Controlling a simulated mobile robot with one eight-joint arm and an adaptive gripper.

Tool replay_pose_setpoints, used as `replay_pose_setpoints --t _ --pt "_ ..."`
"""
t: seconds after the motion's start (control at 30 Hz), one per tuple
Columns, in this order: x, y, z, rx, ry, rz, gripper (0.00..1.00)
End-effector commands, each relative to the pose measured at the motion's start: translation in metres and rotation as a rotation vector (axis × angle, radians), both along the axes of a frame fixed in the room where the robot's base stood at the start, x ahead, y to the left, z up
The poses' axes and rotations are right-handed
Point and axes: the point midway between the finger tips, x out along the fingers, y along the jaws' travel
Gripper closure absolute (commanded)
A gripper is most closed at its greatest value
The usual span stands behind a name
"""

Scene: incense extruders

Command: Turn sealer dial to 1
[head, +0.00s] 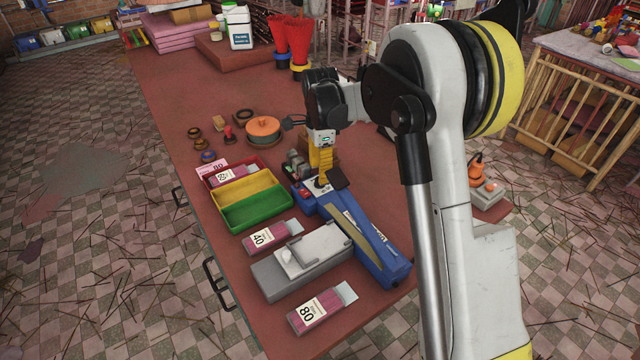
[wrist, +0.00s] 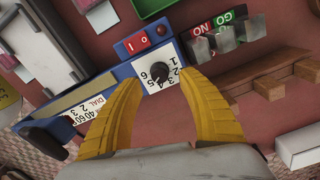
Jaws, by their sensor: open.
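The blue sealer (head: 375,250) lies lengthwise near the right edge of the red table. In the wrist view, its black dial (wrist: 158,73) sits on a white plate with printed numbers, the 1 at the upper right. Which number the pointer marks is too small to tell. My gripper (wrist: 160,86) is open, with its yellow fingers on either side of the dial plate and nothing between them; contact with the dial cannot be told. In the head view, my gripper (head: 321,174) points down over the sealer's far end and hides the dial.
A red rocker switch (wrist: 138,43) is beside the dial. GO and NO GO bins (wrist: 226,38) stand close by.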

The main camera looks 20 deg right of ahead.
Motion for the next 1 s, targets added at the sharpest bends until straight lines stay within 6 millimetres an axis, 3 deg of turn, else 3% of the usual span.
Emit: replay_pose_setpoints --t 0.03,0.2,0.57,0.73,1.0 --pt "0.0 0.0 -0.012 0.0 0.0 0.0 0.53" --pt "0.0 0.0 -0.031 0.0 0.0 0.001 0.53" --pt "0.0 0.0 -0.035 0.0 -0.001 0.001 0.53" --pt "0.0 0.0 -0.035 0.0 -0.001 0.001 1.0" --pt "0.0 0.0 -0.035 0.0 -0.001 0.013 1.0"
